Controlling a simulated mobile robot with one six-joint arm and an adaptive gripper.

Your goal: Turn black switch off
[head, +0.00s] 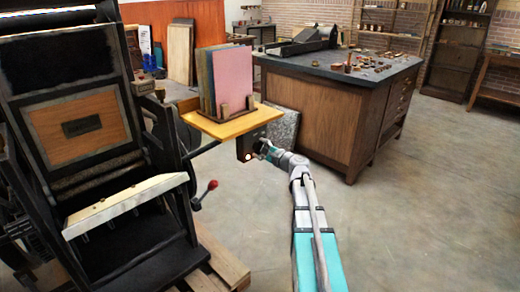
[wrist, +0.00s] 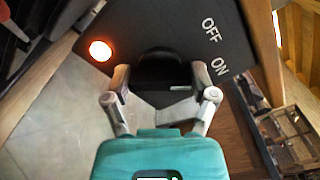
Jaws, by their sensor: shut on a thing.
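The black switch (wrist: 163,68) is a dark rounded knob on a black box (wrist: 195,30), seen in the wrist view. White OFF and ON labels are on the box to the right of the knob. A round lamp (wrist: 100,51) on the box glows orange-white. My gripper (wrist: 161,77) has its fingers on either side of the knob and is shut on it. In the head view the box (head: 243,147) hangs under a wooden shelf, with my gripper (head: 266,150) at its face. The knob is hidden there, and I cannot tell exactly which label it points to.
The wooden shelf (head: 215,126) above the box holds upright coloured boards (head: 233,80). A large press (head: 85,130) with a red-knobbed lever (head: 212,185) stands at the left. A dark-topped cabinet (head: 320,115) stands behind. The floor at the right (head: 430,200) is clear.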

